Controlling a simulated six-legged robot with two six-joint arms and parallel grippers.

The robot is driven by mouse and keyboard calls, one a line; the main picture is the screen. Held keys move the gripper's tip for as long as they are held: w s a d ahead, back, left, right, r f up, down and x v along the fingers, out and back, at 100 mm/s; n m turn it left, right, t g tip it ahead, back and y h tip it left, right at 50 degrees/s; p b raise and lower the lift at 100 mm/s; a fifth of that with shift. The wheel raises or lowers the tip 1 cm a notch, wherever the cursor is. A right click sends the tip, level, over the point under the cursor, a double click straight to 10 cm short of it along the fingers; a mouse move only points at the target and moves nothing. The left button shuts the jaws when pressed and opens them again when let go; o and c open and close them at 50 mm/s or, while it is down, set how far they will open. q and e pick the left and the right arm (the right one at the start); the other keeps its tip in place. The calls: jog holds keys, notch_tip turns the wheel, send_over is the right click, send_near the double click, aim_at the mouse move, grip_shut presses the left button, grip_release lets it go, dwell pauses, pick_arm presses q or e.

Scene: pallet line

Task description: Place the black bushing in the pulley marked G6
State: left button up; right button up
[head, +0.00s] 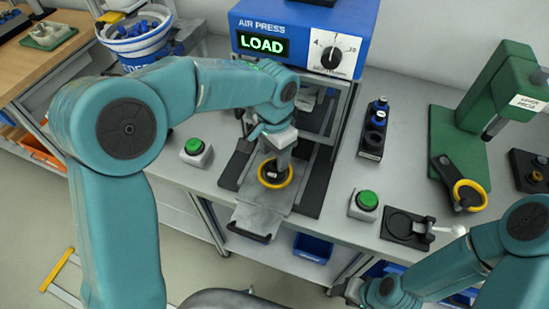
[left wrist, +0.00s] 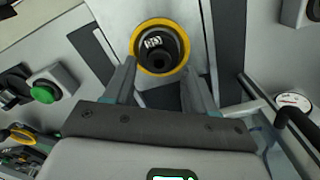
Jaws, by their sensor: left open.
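A yellow-rimmed pulley (head: 262,180) with a dark hub lies on the grey sliding plate of the air press. It also shows in the left wrist view (left wrist: 138,50), with a white label too small to read surely. A black bushing (left wrist: 172,55) appears to be at its centre, its dark round opening facing up; how deep it sits I cannot tell. My left gripper (head: 279,161) is open just above the pulley; its fingers (left wrist: 158,88) are apart with nothing between them. My right arm is at the lower right, and its gripper is not clear.
The blue air press (head: 290,22) displays LOAD. Green buttons (head: 194,146) and (head: 367,200) flank the plate. A black rack (head: 372,143) holds bushings. Another yellow pulley (head: 484,190) is beside the green lever press (head: 455,150). A bucket of blue parts (head: 140,45) stands at the left.

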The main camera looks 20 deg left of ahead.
aim_at(275, 163)
pick_arm(q)
notch_tip(275, 163, up, 10)
jog(key=shift+f, duration=0.25)
jog(key=shift+s, duration=0.1)
